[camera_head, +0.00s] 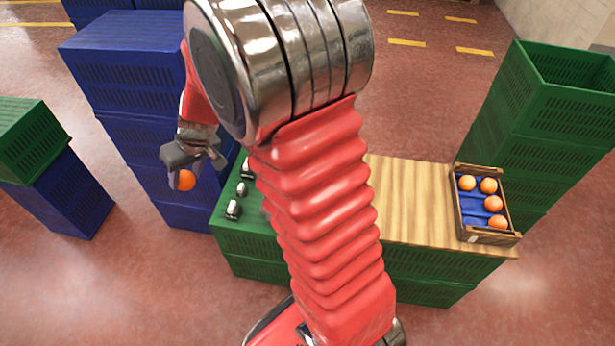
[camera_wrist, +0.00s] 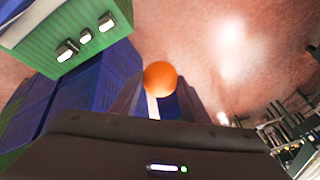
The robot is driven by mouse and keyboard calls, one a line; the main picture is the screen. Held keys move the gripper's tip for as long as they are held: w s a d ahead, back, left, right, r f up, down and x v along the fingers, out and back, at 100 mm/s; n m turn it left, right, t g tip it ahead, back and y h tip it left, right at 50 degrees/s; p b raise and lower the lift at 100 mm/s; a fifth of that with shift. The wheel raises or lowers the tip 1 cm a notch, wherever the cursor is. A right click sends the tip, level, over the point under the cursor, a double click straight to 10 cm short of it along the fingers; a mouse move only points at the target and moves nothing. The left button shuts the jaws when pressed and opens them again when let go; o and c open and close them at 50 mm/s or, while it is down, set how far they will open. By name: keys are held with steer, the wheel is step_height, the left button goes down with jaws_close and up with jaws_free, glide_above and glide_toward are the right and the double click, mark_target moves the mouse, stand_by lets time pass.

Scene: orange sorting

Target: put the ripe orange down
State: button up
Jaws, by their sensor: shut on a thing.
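My gripper (camera_head: 184,170) is at the left of the head view, out to the left of the green crate stand and in front of the blue crates. It is shut on an orange (camera_head: 186,181), which hangs at its fingertips. The same orange (camera_wrist: 160,76) shows in the wrist view between the fingers. Below it I see no support touching it. Several oranges (camera_head: 494,203) sit in a wooden crate (camera_head: 484,239) with a blue liner, at the right end of the wooden board.
Stacked blue crates (camera_head: 122,75) stand behind my gripper. A green-over-blue stack (camera_head: 32,140) stands at far left. Small metal-and-white items (camera_head: 233,209) sit on the green stand (camera_head: 257,245), partly behind my arm. The wooden board (camera_head: 408,190) has bare room. Tall green crates (camera_head: 545,105) stand at right.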

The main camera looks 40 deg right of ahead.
steer(key=w+d+f, duration=0.2)
steer(key=d+f, duration=0.1)
steer(key=d, duration=0.6)
steer(key=w+d+f, duration=0.1)
steer(key=d+f, duration=0.3)
steer(key=d, duration=0.6)
steer(key=s+d+f, duration=0.2)
steer(key=d+f, duration=0.1)
steer(key=d, duration=0.6)
steer(key=s+d+f+n, duration=0.1)
steer(key=d+f, duration=0.3)
steer(key=d, duration=0.4)
steer(key=shift+s+d+f, duration=0.15)
steer(key=shift+s+d, duration=0.2)
steer(key=shift+s, duration=0.5)
steer(key=shift+f, duration=3.1)
steer(key=shift+f, duration=1.9)
